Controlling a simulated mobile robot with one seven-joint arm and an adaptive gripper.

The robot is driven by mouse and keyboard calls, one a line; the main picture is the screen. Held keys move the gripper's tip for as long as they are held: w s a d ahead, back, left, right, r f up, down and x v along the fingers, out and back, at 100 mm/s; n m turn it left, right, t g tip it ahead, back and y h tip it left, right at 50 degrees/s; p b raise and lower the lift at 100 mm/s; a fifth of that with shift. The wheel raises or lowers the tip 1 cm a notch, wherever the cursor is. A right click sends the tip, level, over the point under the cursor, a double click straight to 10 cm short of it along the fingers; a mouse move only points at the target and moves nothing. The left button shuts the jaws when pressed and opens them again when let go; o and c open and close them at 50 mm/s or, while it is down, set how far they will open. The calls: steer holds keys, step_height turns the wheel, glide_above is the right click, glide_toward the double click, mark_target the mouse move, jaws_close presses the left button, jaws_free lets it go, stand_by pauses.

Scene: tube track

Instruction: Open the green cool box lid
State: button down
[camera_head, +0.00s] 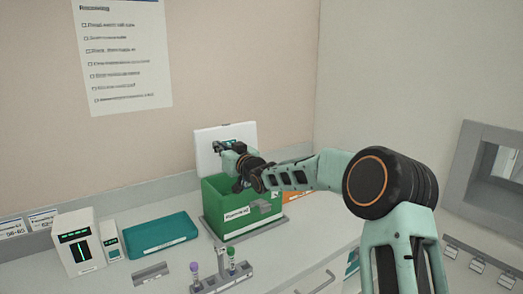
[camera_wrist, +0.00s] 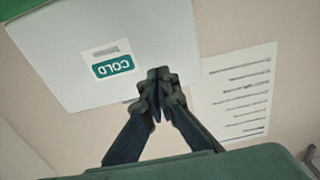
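The green cool box (camera_head: 213,208) stands on the counter in the head view, with a white label on its front. Its white lid (camera_head: 205,158) stands raised, near upright, at the back of the box. In the wrist view the lid (camera_wrist: 60,62) fills the upper left, with an upside-down green "COLD" label. My gripper (camera_head: 218,147) is over the box, in front of the lid. In the wrist view its fingers (camera_wrist: 160,76) are together at the lid's edge, with nothing seen between them. Whether they touch the lid is unclear. My arm hides part of the box.
A teal case (camera_head: 158,236) lies left of the box, beside a white device (camera_head: 80,243). A tube rack (camera_head: 222,281) with purple- and green-capped tubes stands in front. An orange item (camera_head: 297,196) shows behind my arm. A wall is close behind the lid.

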steer(key=b+v, duration=0.1)
steer(key=v, duration=0.7)
steer(key=shift+b, duration=0.4)
steer(key=shift+w, duration=0.1)
